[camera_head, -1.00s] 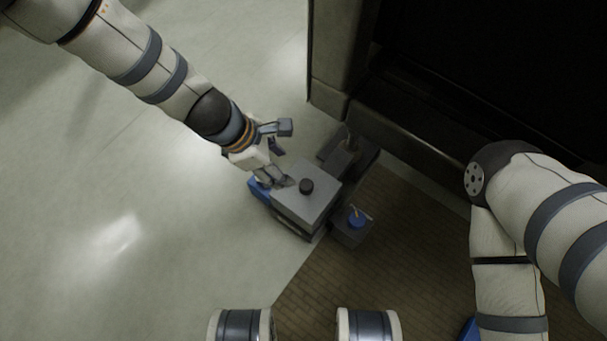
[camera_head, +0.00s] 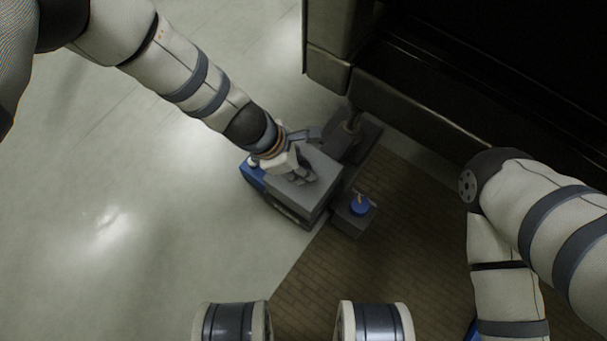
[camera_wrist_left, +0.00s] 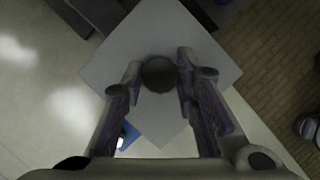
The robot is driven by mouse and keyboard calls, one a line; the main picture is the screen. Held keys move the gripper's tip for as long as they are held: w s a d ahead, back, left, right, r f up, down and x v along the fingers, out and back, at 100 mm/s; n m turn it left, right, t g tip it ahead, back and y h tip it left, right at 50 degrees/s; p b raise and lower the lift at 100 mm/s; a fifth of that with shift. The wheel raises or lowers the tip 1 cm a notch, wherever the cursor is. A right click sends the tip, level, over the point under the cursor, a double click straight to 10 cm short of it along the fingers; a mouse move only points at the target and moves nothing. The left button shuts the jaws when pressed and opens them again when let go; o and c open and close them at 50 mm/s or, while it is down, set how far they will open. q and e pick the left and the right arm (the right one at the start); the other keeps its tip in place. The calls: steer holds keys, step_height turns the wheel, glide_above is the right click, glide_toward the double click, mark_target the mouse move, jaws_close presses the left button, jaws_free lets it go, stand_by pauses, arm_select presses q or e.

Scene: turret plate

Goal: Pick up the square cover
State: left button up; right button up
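The square cover (camera_head: 326,169) is a light grey square plate on top of a grey box-like unit with a blue part (camera_head: 251,174) at its left. In the left wrist view the cover (camera_wrist_left: 112,68) lies under my gripper, turned like a diamond, with a round dark knob (camera_wrist_left: 159,74) near its middle. My left gripper (camera_wrist_left: 160,66) is open, with one finger on each side of the knob; a narrow gap shows at each side. In the head view my left gripper (camera_head: 307,178) hides the knob. My right gripper is out of view; only its arm shows at the right.
A small grey block with a blue round top and a small handle (camera_head: 358,206) stands right of the covered unit. A dark grey block with an upright post (camera_head: 352,124) is behind it. A large dark cabinet (camera_head: 420,124) rises at the back. Open floor (camera_head: 120,220) lies left.

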arm_select(q)
jaws_close()
